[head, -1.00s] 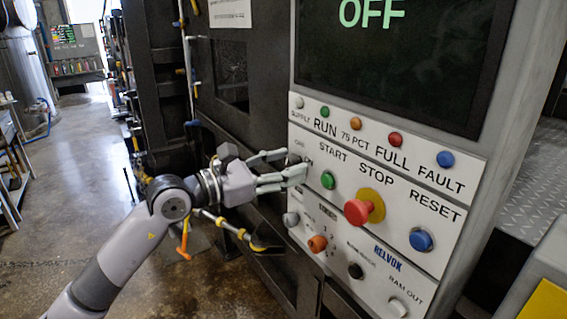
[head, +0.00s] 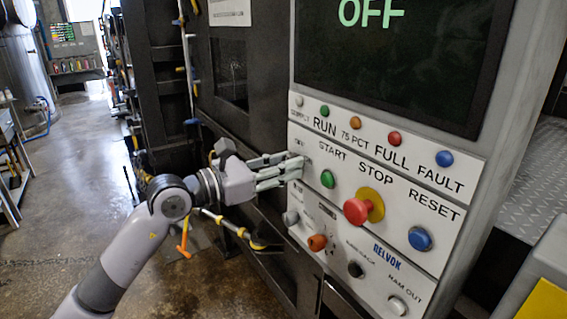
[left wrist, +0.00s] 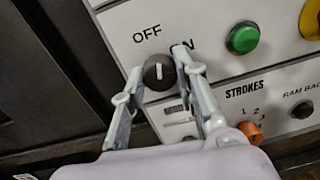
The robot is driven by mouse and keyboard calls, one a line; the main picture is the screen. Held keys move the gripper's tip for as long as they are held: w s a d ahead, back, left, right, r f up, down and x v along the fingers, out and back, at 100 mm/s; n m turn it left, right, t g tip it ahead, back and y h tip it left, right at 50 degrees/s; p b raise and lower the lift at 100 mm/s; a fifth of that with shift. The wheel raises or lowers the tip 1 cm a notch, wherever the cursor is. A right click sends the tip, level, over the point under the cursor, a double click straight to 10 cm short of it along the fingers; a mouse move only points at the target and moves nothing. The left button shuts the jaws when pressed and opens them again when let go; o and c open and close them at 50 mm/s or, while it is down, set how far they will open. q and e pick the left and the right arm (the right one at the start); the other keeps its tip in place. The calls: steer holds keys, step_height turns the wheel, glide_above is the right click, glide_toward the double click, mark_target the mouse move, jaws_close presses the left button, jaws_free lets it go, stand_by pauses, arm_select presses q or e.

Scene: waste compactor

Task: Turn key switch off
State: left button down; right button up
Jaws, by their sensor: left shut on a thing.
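The key switch (left wrist: 158,72) is a dark round knob with a white line on the white control panel (left wrist: 215,20), seen in the left wrist view. Its line stands nearly upright in that picture. The OFF label is at its upper left; the ON label at its upper right is partly covered by a finger. My left gripper (head: 294,168) is at the left edge of the panel, shut on the knob with one finger on each side. In the head view the fingers hide the knob. My right gripper is not in view.
The green START button (head: 327,179) is just right of my fingers. The red STOP button (head: 357,211) and blue RESET button (head: 420,239) are farther right. An orange STROKES knob (head: 317,243) sits below. The screen (head: 400,60) above reads OFF.

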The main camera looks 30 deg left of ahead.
arm_select(q)
steer(key=n+p, duration=0.1)
steer(key=n, duration=0.2)
steer(key=c, duration=1.4)
jaws_free()
steer(key=shift+o, duration=0.8)
steer(key=v, duration=1.2)
